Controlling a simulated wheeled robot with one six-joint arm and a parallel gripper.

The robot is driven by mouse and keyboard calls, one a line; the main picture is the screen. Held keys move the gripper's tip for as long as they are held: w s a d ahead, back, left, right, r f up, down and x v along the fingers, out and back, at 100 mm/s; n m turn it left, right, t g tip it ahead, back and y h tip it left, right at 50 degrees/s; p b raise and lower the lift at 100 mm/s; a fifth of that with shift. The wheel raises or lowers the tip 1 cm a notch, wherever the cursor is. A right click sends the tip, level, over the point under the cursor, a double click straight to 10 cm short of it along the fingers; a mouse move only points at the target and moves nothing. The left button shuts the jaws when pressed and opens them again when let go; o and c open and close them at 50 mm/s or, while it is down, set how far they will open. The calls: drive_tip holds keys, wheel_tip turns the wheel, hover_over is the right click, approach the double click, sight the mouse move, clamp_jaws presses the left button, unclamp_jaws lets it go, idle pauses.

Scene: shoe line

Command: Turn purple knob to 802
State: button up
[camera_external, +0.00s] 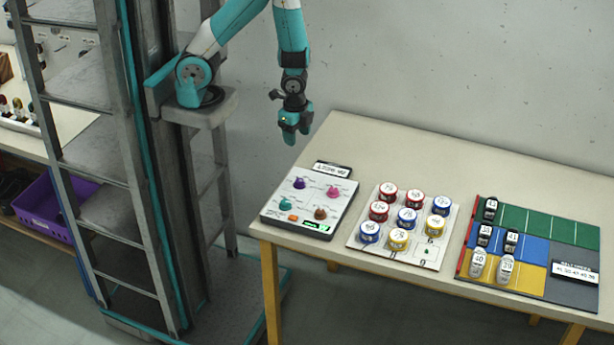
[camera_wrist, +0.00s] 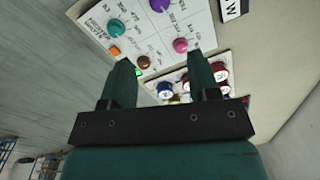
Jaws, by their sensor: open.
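The purple knob (camera_external: 299,183) sits at the back left of a light control panel (camera_external: 284,219) on the table. It also shows at the top of the wrist view (camera_wrist: 159,5), partly cut off by the edge. A pink knob (camera_external: 333,191), a teal knob (camera_external: 285,204) and a brown knob (camera_external: 320,213) share the panel. My gripper (camera_external: 289,138) hangs in the air above and behind the panel, apart from every knob. In the wrist view its two fingers (camera_wrist: 162,80) are spread with nothing between them. The knob's setting is too small to read.
A small label sign (camera_external: 332,169) stands behind the panel. To the right are a board (camera_external: 420,258) with several coloured cans and a coloured mat (camera_external: 520,219) with several shoes. The table (camera_external: 395,145) is clear at the back.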

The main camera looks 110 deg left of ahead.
sight(299, 181)
drive_tip(key=f, duration=0.5)
drive_tip(key=f+p, duration=0.1)
drive_tip(key=f, duration=1)
drive_tip(key=shift+w+a+f+p, duration=0.1)
drive_tip(key=shift+a+f+p, duration=0.05)
drive_tip(key=shift+a+p, duration=0.2)
